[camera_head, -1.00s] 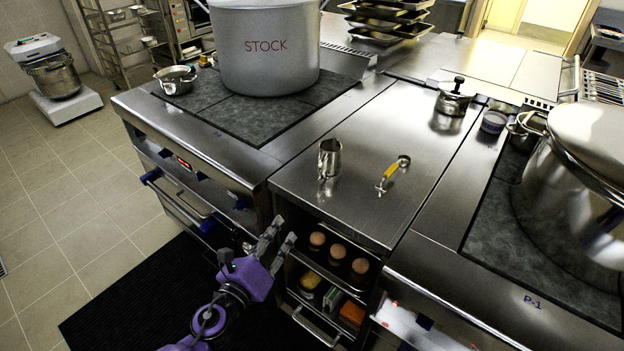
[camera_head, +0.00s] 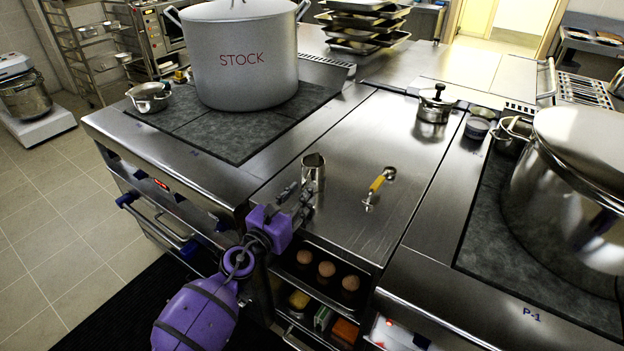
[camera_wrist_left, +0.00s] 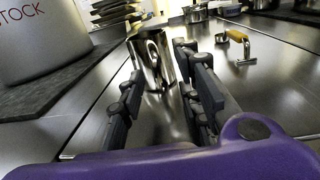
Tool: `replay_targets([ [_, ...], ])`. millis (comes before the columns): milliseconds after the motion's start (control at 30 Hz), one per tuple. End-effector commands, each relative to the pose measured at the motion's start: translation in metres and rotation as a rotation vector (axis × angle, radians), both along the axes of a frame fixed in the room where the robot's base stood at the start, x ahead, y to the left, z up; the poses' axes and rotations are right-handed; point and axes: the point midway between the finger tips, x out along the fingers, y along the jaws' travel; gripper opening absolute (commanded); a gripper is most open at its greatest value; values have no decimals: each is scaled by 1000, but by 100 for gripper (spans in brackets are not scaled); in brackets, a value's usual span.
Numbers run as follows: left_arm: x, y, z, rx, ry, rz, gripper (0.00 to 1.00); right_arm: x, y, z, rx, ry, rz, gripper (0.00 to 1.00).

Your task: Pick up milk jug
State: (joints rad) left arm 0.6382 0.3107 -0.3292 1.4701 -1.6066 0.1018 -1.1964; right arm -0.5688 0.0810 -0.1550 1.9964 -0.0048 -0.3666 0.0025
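The milk jug (camera_head: 314,170) is a small shiny metal pitcher standing upright on the steel counter (camera_head: 345,140). In the left wrist view the jug (camera_wrist_left: 152,60) stands ahead, between the lines of the two fingers. My left gripper (camera_head: 298,197) is at the counter's front edge, just in front of the jug and a little to its left. Its dark fingers (camera_wrist_left: 160,95) are apart with nothing between them, so it is open and empty. Whether the fingertips reach beside the jug is hard to tell. My right gripper is not in view.
A yellow-handled metal tool (camera_head: 378,187) lies right of the jug. A large STOCK pot (camera_head: 243,75) stands on the left hob, a small pot (camera_head: 148,97) beside it. A lidded pot (camera_head: 435,105) is farther back. A big pot (camera_head: 575,180) stands at right. Shelves below hold several items.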

Motion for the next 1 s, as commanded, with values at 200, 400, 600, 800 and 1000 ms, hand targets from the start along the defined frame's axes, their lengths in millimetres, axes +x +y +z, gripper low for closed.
replay_targets([
  [200,1,0,1,-1,-1,1,32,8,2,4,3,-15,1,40],
  [400,1,0,1,-1,-1,1,6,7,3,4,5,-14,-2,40],
  [600,1,0,1,-1,-1,1,0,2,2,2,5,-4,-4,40],
  [800,1,0,2,-2,-3,2,0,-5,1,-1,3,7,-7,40],
  [1000,1,0,3,-2,-3,2,0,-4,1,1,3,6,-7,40],
])
